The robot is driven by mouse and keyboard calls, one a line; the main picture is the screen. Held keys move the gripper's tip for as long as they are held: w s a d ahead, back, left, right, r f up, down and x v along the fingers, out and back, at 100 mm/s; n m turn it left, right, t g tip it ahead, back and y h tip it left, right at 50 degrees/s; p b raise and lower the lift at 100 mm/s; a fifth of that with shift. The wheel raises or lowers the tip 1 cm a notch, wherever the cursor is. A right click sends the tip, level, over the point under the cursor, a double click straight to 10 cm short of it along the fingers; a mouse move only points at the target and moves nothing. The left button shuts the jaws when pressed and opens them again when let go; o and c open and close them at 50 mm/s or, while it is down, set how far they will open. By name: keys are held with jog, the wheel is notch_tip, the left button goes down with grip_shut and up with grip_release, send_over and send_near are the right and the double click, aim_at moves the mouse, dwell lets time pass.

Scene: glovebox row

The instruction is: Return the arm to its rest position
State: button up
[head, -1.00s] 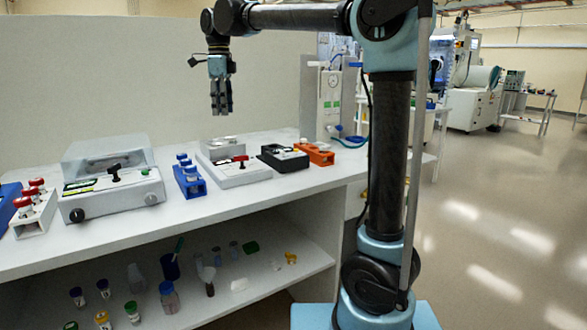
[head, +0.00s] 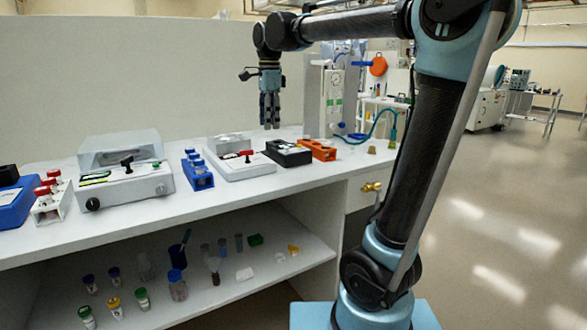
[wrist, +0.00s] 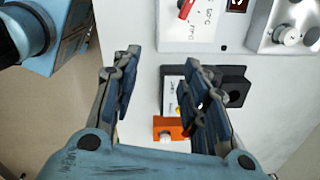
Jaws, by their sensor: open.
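My gripper (head: 270,108) hangs fingers down above the back of the white bench in the head view. It is empty, and its fingers also show spread apart in the wrist view (wrist: 160,85). Below it are a black device (head: 288,153) and an orange block (head: 318,150) on the bench top. In the wrist view the black device (wrist: 236,88) and the orange block (wrist: 168,129) lie partly behind the right finger. I cannot see any contact between the fingers and these things.
The bench (head: 235,202) also carries a white device with a red lever (head: 240,166), a blue rack (head: 197,172), a grey lidded machine (head: 122,180) and red-capped vials (head: 50,187). Several tubes stand on the shelf below. The floor (head: 500,230) at right is clear.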

jog(key=s+d+f+n+t, duration=0.1)
jog(key=s+d+f+n, duration=0.4)
jog(key=s+d+f, duration=0.45)
jog(key=s+d+f+n, duration=0.55)
jog(key=d+f, duration=0.55)
jog(key=d, duration=0.3)
jog(key=s+d+f+n, duration=0.3)
jog(key=s+f, duration=0.3)
jog(key=f, duration=0.4)
jog(key=shift+s+d+f+n+t, duration=0.15)
jog(key=shift+s+f+n+t, duration=0.05)
jog(key=shift+s+n+t, duration=0.25)
